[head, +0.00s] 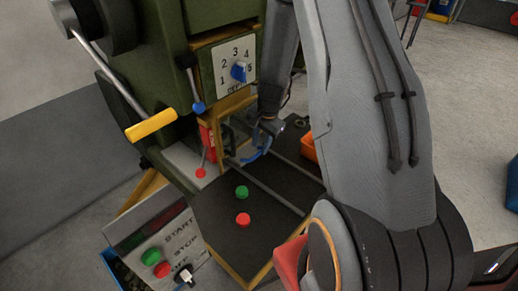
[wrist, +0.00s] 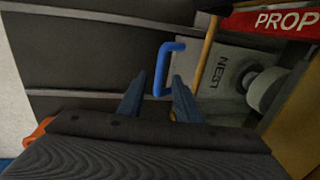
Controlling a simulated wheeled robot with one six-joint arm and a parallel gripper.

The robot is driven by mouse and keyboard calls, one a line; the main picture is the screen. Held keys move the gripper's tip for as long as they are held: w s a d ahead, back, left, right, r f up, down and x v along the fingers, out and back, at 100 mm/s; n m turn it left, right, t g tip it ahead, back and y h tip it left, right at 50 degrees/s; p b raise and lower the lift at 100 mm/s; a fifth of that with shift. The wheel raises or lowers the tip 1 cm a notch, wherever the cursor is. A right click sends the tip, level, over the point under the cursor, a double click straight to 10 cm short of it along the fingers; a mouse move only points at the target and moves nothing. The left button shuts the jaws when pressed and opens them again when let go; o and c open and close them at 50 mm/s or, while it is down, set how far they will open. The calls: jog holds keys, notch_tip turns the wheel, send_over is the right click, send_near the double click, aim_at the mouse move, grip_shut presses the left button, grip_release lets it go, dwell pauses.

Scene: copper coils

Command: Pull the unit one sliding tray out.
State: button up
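A blue C-shaped handle (wrist: 157,72) is attached to a grey tray-like part (wrist: 228,84) with raised letters in the wrist view. I cannot tell from these frames if this is the unit one tray. My gripper (wrist: 158,100) is open, its two dark blue fingers either side of the handle's near end, with gaps visible. I cannot tell if the fingers have reached around it in depth. In the head view my gripper (head: 264,138) is by the green machine's opening, with the blue handle (head: 255,156) just below it. The tray itself is mostly hidden there.
A START/STOP panel (head: 150,235) stands lower left.

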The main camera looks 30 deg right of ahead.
aim_at(259, 153)
jog(key=shift+w+a+f, duration=0.1)
jog(key=shift+w+f, duration=0.05)
jog(key=shift+f, duration=0.65)
jog(key=shift+w+f, duration=0.15)
jog(key=shift+f, duration=0.65)
jog(key=shift+c, duration=0.4)
